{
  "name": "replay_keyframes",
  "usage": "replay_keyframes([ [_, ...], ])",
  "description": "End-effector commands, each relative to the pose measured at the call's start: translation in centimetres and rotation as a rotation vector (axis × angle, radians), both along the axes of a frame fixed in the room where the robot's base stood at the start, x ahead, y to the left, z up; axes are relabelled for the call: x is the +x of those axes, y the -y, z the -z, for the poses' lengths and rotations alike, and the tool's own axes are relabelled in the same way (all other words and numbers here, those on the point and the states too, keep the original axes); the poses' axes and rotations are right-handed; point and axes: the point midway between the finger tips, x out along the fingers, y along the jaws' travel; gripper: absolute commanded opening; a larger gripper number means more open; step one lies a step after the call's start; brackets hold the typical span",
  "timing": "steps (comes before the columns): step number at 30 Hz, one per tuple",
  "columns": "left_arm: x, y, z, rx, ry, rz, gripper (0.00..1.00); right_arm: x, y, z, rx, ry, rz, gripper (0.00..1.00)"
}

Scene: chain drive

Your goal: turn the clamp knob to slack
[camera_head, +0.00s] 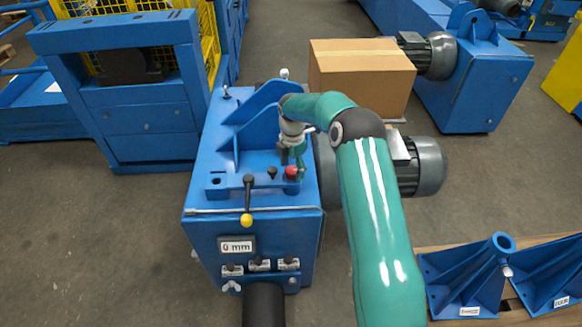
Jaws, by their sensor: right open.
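The blue machine housing (202,195) stands in the middle of the head view. On its top are a red round knob (291,172), a small black knob (272,173) and a black lever with a yellow ball end (247,219). I cannot tell for sure which of these is the clamp knob. My right gripper (297,167) points down just above the red knob, open, its fingers small and partly hidden against the housing. Whether it touches the red knob is unclear. My left gripper is out of view.
A "0 mm" display (237,246) is on the housing front. An upright blue bracket (256,130) stands behind my gripper. A cardboard box (361,77) and grey motor (428,165) are to the right, blue brackets (465,277) at lower right. Floor at left is clear.

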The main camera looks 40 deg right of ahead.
Motion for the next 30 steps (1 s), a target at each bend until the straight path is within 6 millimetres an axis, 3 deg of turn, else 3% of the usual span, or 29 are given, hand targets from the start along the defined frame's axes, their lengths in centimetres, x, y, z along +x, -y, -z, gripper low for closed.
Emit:
replay_keyframes([
  [5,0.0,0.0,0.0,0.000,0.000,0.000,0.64,0.1,0.1,-1.8,-0.002,0.005,0.001,0.69],
  [18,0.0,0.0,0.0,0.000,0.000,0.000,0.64,0.2,0.0,-10.0,-0.002,0.006,0.000,0.69],
  [24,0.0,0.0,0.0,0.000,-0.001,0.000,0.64,0.2,0.0,-11.7,0.000,0.004,0.000,0.69],
  [30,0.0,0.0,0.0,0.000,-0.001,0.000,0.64,0.2,0.0,-11.9,0.000,0.003,0.000,0.69],
])
